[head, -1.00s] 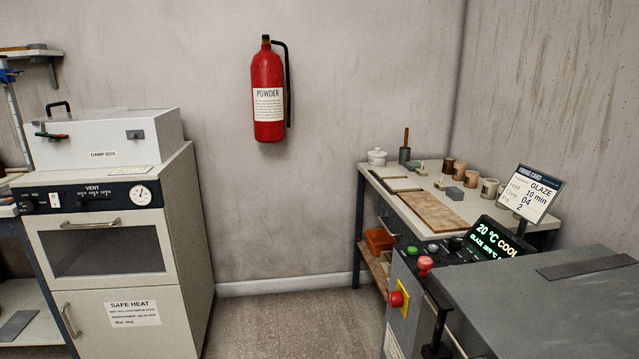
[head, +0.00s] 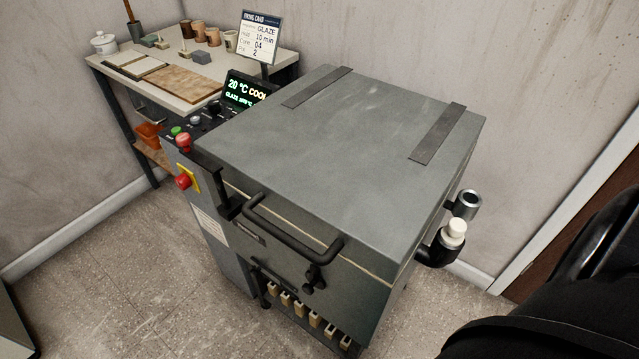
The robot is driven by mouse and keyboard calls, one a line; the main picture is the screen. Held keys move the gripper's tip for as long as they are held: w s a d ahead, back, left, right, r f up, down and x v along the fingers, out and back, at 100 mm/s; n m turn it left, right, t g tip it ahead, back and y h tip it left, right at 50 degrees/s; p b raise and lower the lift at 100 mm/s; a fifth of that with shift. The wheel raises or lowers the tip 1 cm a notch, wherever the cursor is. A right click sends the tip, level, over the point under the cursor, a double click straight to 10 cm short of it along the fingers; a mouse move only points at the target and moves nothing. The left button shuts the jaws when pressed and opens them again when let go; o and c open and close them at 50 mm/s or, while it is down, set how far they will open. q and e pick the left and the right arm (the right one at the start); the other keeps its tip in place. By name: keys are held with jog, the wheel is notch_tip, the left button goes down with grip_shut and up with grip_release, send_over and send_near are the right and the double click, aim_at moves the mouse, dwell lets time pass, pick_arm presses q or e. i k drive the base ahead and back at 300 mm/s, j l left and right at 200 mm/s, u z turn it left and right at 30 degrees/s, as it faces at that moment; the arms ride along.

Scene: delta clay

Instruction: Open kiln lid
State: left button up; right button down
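The kiln stands in the middle of the head view, with its grey kiln lid (head: 340,140) down flat on the body. Two dark straps (head: 437,133) lie across the top of the lid. A black bar handle (head: 290,235) sticks out from the lid's front edge, with a dark latch-like part (head: 313,277) below its right end. A thin pale seam runs between lid and body. Neither gripper shows. A large black shape, probably part of my own arm, fills the lower right corner.
A control panel with a lit display (head: 245,92) reading 20 °C COOL and a red knob (head: 184,181) stand left of the kiln. A worktable (head: 110,72) with pots is behind left. A pipe fitting (head: 447,240) juts out right. Floor in front left is clear.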

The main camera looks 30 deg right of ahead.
aim_at(363, 166)
jog(key=l+z, duration=0.1)
jog(key=z, duration=0.7)
jog(key=k+l+z, duration=0.25)
